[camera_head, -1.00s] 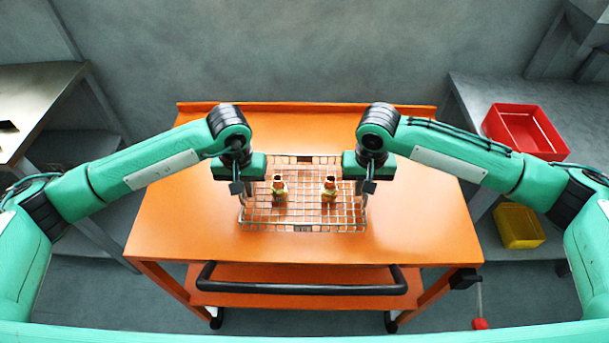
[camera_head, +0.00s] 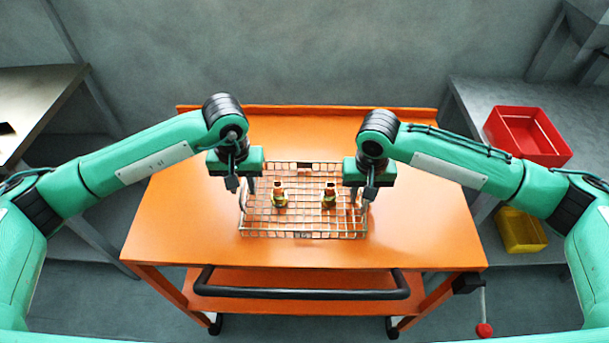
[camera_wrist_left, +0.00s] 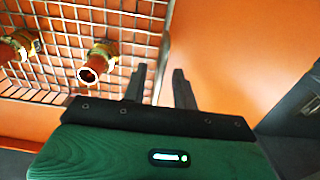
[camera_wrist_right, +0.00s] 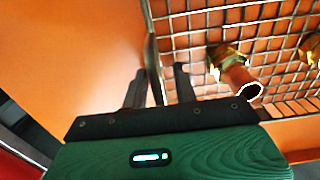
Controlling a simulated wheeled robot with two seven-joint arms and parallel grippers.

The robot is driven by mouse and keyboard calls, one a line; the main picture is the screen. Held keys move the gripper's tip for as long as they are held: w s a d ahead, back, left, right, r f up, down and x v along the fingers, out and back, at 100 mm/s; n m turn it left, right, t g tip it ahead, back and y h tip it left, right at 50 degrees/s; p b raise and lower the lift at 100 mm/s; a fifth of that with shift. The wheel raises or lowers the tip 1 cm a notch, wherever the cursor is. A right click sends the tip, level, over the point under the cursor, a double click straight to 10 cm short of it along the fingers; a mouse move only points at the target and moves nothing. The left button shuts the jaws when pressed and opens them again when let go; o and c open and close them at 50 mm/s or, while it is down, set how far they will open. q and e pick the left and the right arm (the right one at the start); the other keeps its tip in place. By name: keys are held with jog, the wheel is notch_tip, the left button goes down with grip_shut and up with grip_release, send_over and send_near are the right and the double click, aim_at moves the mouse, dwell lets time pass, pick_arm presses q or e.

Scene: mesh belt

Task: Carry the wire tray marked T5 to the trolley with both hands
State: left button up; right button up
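The wire tray (camera_head: 303,236) is on the top of the orange trolley (camera_head: 180,205), near its middle. It holds two copper-and-brass fittings (camera_head: 279,200) (camera_head: 329,200). A small plate on its front rim is too small to read. My left gripper (camera_head: 241,187) is at the tray's left end; in the left wrist view its fingers (camera_wrist_left: 160,88) stand apart with the tray's end bar between them. My right gripper (camera_head: 361,190) is at the right end; in the right wrist view its fingers (camera_wrist_right: 160,90) also stand apart around the end bar.
The trolley has a raised back lip (camera_head: 300,108) and a black push handle (camera_head: 300,292) in front. A grey bench (camera_head: 475,95) at right carries a red bin (camera_head: 525,138), with a yellow bin (camera_head: 520,230) below. A metal table (camera_head: 40,85) stands at left. Trolley top around the tray is clear.

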pick_arm(q)
notch_tip(320, 180, up, 8)
jog(key=shift+r, duration=0.1)
pick_arm(e)
jog(key=shift+r, duration=0.1)
notch_tip(320, 180, up, 12)
jog(key=shift+f, duration=0.1)
dwell(0.7)
